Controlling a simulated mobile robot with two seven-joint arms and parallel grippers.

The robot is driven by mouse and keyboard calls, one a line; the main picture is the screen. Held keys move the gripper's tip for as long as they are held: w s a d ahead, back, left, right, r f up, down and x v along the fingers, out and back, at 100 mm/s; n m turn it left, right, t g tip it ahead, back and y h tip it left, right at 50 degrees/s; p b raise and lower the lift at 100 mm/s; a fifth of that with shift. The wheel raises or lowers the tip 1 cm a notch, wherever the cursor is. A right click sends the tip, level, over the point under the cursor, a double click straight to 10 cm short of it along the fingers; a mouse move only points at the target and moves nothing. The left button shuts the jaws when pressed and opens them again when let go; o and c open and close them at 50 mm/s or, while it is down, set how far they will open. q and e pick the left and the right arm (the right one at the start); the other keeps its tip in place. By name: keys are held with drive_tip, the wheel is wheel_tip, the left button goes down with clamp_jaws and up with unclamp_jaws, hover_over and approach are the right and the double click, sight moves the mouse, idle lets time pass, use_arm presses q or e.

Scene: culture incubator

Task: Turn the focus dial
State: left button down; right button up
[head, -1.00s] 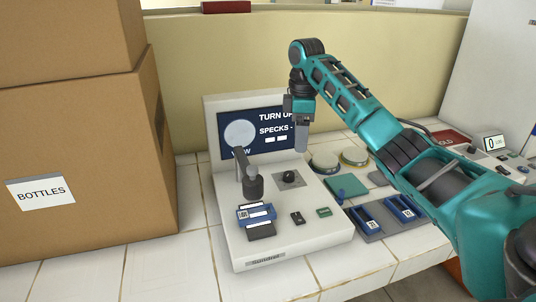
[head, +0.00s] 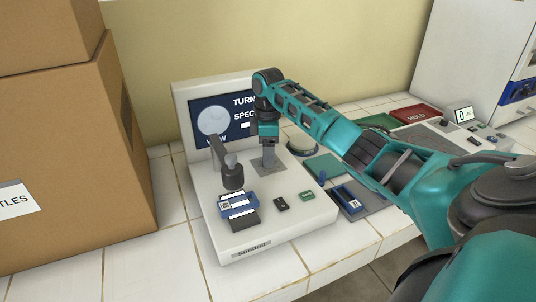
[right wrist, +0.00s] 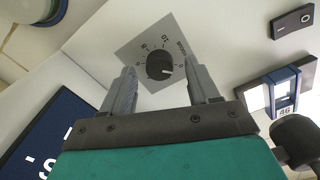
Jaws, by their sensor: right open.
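The focus dial (right wrist: 160,66) is a black round knob with a white pointer line on a grey numbered plate (right wrist: 140,45) in the right wrist view. My right gripper (right wrist: 158,80) is open, with its two grey fingers pointing at the dial, one on each side in the picture. I cannot tell whether they touch it. In the head view the right gripper (head: 268,158) points down over the dial plate (head: 258,168) and hides the knob. The white microscope unit (head: 265,215) carries a dark screen (head: 212,121) with partly hidden text. My left gripper is not in view.
A black lens post (head: 232,175) stands left of the gripper, above a blue slide holder (head: 238,205). Small black and green switches (head: 281,203) sit at the front. Cardboard boxes (head: 70,150) fill the left. A blue-slotted tray (head: 355,205) and a scale (head: 440,135) stand right.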

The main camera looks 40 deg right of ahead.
drive_tip(key=shift+f, duration=0.6)
drive_tip(key=c, duration=1)
